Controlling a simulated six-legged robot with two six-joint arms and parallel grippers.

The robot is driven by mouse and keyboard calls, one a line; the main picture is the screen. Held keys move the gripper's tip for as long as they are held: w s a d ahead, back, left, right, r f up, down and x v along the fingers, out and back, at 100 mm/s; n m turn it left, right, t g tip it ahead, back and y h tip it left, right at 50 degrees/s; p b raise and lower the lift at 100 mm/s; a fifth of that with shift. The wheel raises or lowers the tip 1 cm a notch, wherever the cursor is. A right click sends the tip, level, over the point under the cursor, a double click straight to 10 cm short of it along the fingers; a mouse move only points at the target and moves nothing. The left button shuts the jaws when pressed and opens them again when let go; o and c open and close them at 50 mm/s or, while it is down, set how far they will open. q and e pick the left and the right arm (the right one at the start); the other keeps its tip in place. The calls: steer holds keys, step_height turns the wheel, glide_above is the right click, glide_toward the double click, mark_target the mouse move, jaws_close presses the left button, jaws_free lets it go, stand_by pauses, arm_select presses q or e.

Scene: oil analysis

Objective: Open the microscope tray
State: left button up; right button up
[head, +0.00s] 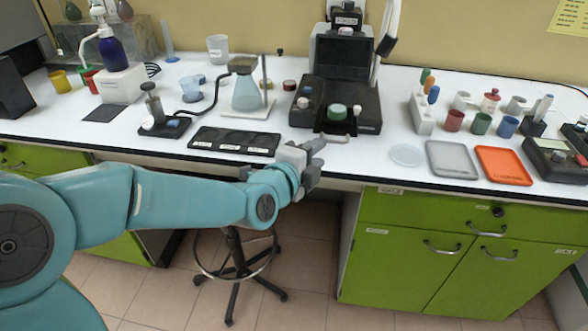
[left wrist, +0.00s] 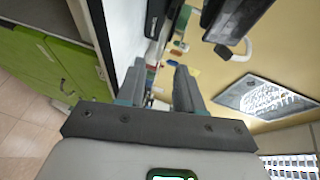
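The black microscope-like device (head: 345,60) stands at the back centre of the bench, with a wide base carrying a green round part on top. A small pale handle (head: 337,138) sticks out at the front of its base; the tray itself I cannot clearly make out. My left gripper (head: 317,150) is at the bench's front edge, just left of and in front of that handle. In the left wrist view its two fingers (left wrist: 160,85) stand apart with nothing between them. That view also shows a pale curved handle (left wrist: 236,48) under a dark body, beyond the fingers to the right. My right gripper is not in view.
A black plate with round discs (head: 234,141) lies left of my gripper. A flask (head: 246,92) stands behind it. Grey (head: 452,160) and orange (head: 502,166) trays lie to the right. Green cabinets (head: 455,240) and a stool (head: 238,265) are below the bench.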

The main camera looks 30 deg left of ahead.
arm_select(q)
steer(key=v, duration=0.9)
steer(key=shift+s, duration=0.4)
